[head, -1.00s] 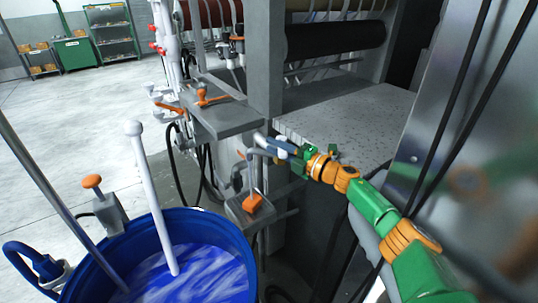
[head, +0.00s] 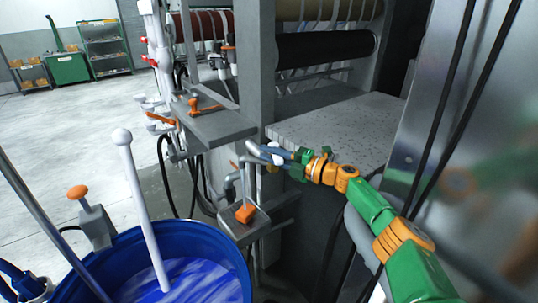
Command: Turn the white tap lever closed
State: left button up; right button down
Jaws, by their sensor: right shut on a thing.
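The white tap lever (head: 273,168) shows as a small white piece at the fingers of my right gripper (head: 276,156), mostly hidden by them. My right gripper comes in from the right with a green and orange arm and is shut on it. The lever sits at the grey bent pipe (head: 250,172) of the tap, in front of the grey machine post. How far the lever is turned cannot be told. My left gripper is not in view.
A blue drum (head: 225,253) of blue liquid with a white rod (head: 142,205) stands at the lower left. A grey shelf (head: 215,128) and a speckled slab (head: 345,130) are close by.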

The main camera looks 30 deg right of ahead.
jog(key=shift+f, duration=0.2)
jog(key=c, duration=0.8)
grip_release()
jog(key=shift+r, duration=0.1)
jog(key=shift+o, duration=0.2)
